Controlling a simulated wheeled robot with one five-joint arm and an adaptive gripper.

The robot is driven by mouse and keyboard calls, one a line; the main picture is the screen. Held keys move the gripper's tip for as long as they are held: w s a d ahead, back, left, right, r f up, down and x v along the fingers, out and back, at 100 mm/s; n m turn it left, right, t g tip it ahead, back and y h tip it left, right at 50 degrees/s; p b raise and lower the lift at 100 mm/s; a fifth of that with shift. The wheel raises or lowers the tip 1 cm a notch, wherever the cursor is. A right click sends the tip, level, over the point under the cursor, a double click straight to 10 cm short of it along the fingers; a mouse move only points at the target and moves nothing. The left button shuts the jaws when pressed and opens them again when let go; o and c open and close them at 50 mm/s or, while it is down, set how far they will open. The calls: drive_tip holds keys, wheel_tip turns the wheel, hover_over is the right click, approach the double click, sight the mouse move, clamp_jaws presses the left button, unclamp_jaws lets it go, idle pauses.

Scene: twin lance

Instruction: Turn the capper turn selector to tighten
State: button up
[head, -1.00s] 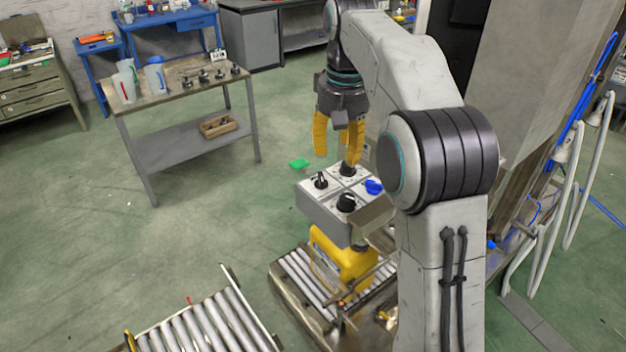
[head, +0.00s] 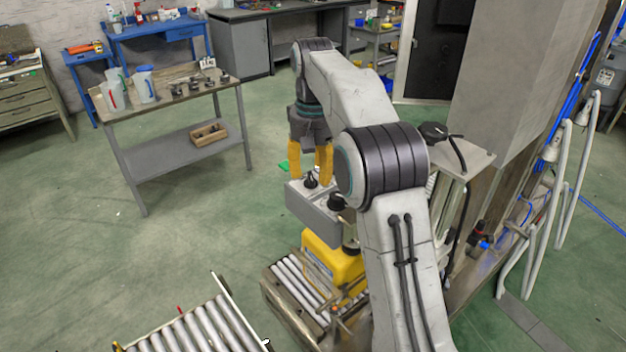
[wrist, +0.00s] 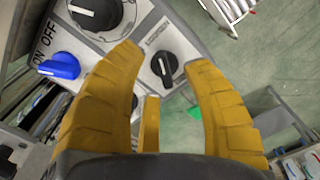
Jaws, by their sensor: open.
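A grey control panel (head: 312,207) stands above a yellow canister. Its black selector (head: 311,180) at the left corner shows in the wrist view (wrist: 165,68) between and beyond my fingertips, with a white label too small to read. A larger black knob (wrist: 97,12) and a blue switch (wrist: 60,66) marked ON OFF lie to the left. Another dark knob (wrist: 134,101) is mostly hidden behind my left finger. I cannot tell by label which is the capper turn selector. My gripper (head: 312,160), with yellow fingers (wrist: 165,58), is open and empty, close above the left-corner selector; contact is not clear.
The yellow canister (head: 333,258) stands on a roller conveyor (head: 293,290) below the panel. A second roller conveyor (head: 190,330) is at the front. A workbench (head: 175,92) with jugs stands at the back left. Green floor between is clear.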

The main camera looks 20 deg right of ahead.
drive_tip(key=shift+f, duration=0.75)
drive_tip(key=shift+o, duration=0.2)
clamp_jaws()
